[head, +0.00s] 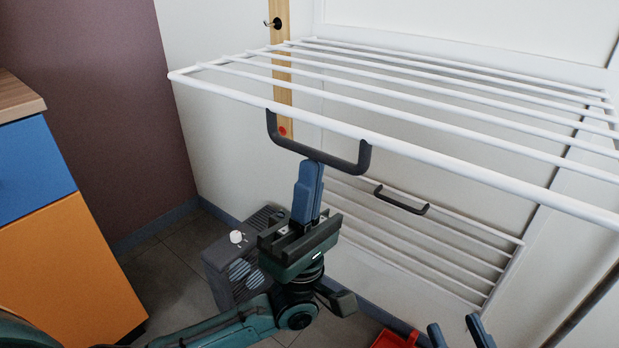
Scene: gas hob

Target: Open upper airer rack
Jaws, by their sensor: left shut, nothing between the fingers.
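The upper airer rack (400,152) is a white wire frame standing out from the wall, roughly level. Its black handle (318,158) hangs from the front bar. My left gripper (312,167) is just below the handle, its blue fingers together and pointing up, with nothing between them. The fingertips overlap the handle's lower bar in the picture; I cannot tell whether they touch it. My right gripper (456,326) shows only its two blue fingertips at the bottom edge, spread apart with nothing seen between them.
The lower airer rack (450,252) lies folded near the wall, with its own black handle (401,201). A dark grey box with a white knob (236,237) stands on the floor behind my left arm. A blue and orange cabinet (55,235) is at left. A red object (393,340) shows at the bottom.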

